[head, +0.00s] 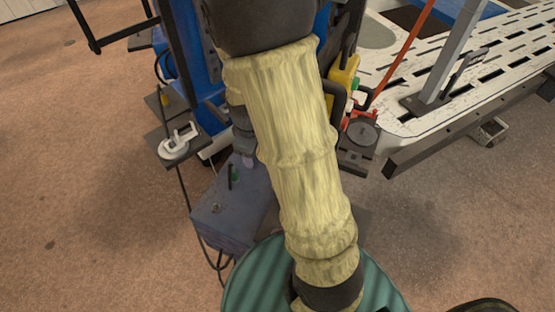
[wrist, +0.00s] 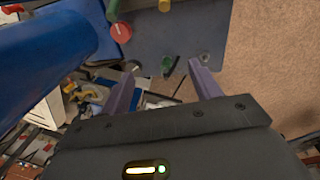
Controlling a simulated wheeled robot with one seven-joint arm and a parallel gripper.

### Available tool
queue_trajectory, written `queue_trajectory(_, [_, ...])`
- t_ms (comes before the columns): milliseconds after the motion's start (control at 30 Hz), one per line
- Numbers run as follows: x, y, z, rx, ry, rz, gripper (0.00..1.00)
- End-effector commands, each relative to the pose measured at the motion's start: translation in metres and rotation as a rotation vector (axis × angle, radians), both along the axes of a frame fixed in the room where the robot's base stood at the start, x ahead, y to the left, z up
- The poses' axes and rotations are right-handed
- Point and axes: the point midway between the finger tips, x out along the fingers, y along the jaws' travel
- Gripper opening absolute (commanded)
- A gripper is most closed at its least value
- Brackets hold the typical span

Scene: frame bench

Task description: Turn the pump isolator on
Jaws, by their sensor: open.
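The fingertips appear near the panel's lower edge; contact is not clear. In the head view a grey-blue box (head: 222,212) stands left of my arm, partly hidden by it; my gripper is hidden there.
A large blue part (wrist: 45,60) fills the wrist view's left side. In the head view, a white clamp (head: 178,142) sits on a dark plate, with cables hanging nearby. A white slotted bench (head: 430,75) stands at the right. Brown floor (head: 90,200) at the left is clear.

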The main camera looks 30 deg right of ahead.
Motion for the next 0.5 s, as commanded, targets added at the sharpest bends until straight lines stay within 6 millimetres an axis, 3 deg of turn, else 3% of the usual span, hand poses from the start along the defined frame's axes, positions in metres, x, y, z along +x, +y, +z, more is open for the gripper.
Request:
queue_trajectory(300, [0.057, -0.034, -0.061, -0.235, 0.164, 0.615, 0.63])
queue_trajectory(500, [0.081, -0.05, -0.083, -0.351, 0.267, 0.916, 0.63])
